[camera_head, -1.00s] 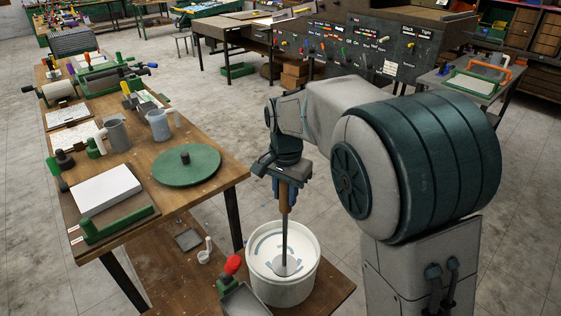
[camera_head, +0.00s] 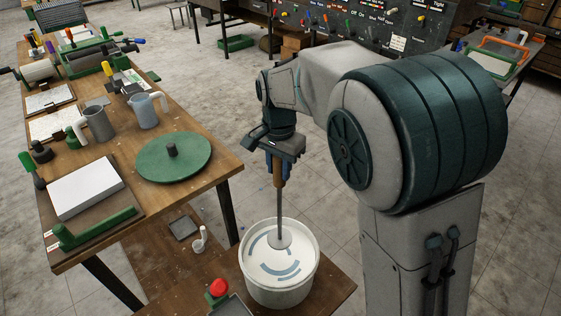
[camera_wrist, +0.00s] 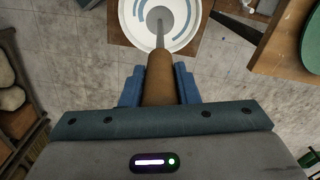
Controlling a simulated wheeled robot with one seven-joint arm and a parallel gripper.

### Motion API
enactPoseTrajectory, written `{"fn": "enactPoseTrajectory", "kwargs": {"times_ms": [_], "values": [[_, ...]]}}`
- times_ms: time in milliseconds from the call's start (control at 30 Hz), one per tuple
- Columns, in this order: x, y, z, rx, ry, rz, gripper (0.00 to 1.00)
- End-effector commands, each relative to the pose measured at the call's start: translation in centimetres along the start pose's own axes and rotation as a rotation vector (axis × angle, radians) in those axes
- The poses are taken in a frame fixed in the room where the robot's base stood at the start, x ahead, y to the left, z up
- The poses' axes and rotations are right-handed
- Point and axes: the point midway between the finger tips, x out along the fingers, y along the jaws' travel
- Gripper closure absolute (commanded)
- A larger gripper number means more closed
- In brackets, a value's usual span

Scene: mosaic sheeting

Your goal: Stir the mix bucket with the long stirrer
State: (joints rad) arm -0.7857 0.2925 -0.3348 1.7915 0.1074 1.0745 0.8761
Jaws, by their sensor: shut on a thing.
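The mix bucket (camera_head: 253,281) is a white round tub on the low wooden shelf, holding a pale mix with blue-grey curved streaks. The long stirrer (camera_head: 279,212) has a brown wooden handle, a thin grey shaft and a round grey disc at its foot. My gripper (camera_head: 277,167) is shut on the stirrer's handle above the bucket and holds it nearly upright. The disc is inside the rim, towards the far side; how deep it sits is hard to tell. In the wrist view the brown handle (camera_wrist: 159,80) lies between the blue fingers, with the bucket (camera_wrist: 122,22) beyond.
A red-knobbed tool (camera_head: 218,288) stands close to the bucket's left front. A small white ladle-like item (camera_head: 199,243) and a grey square plate (camera_head: 184,228) lie on the low shelf (camera_head: 150,260). The workbench to the left carries a green turntable (camera_head: 174,165) and jugs (camera_head: 146,112).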

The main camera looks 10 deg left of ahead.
Motion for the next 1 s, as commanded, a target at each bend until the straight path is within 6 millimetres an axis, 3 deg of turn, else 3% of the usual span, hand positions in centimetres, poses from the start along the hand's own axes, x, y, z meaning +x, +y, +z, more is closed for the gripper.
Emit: {"fn": "enactPoseTrajectory", "kwargs": {"times_ms": [1000], "values": [[9.7, 0.1, -0.1, 0.004, 0.0, 0.0, 1.0]]}}
